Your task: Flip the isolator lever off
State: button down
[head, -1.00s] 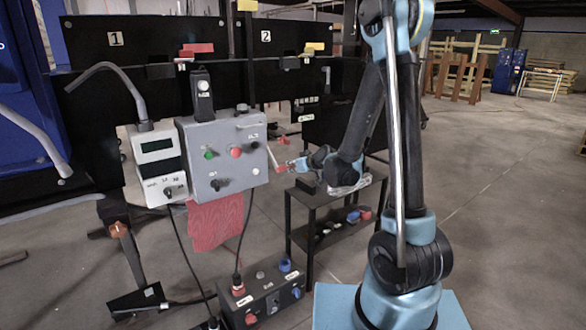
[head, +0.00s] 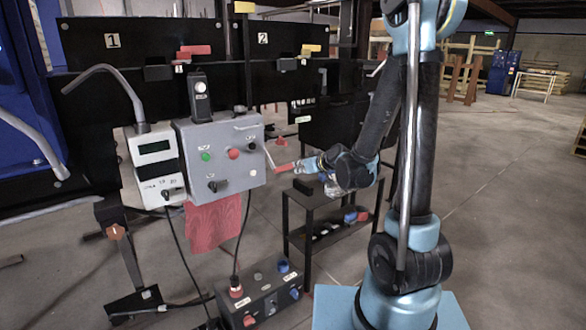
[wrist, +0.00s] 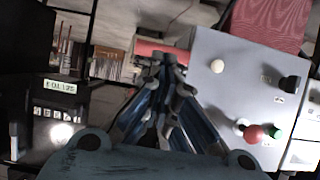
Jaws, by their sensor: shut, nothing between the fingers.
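The isolator lever (head: 285,167) has a red grip on a thin pale arm at the right side of the grey control box (head: 245,180). Its grip points down and right. In the wrist view the red grip (wrist: 160,47) lies across, just beyond my fingertips. My gripper (head: 303,165) is at the right end of the grip, with fingers shut and nothing between them. It also shows in the wrist view (wrist: 163,62). I cannot tell whether the fingertips touch the grip. The lever's pivot is too small to make out.
The box face carries a green button (head: 206,156), a red button (head: 233,153) and dark knobs. A white meter (head: 156,165) hangs to its left, a red cloth (head: 214,224) below. A black shelf stand (head: 312,197) is under my gripper. Open floor lies to the right.

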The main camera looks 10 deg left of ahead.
jog(key=s+d, duration=0.4)
jog(key=s, duration=0.1)
jog(key=shift+d+f, duration=0.1)
dwell(0.3)
jog(key=s+d+f+m+g+h, duration=0.1)
jog(key=s+d+m+g+h, duration=0.2)
jog(key=s+d, duration=0.9)
jog(key=s+d+f+m+g+h, duration=0.2)
jog(key=s+d+m+g+h, duration=0.2)
jog(key=s+d, duration=0.8)
jog(key=s+m+h, duration=0.1)
jog(key=s, duration=0.2)
jog(key=shift+s+h, duration=0.35)
jog(key=shift+h, duration=0.05)
jog(key=shift+w+f, duration=0.15)
jog(key=shift+w, duration=0.3)
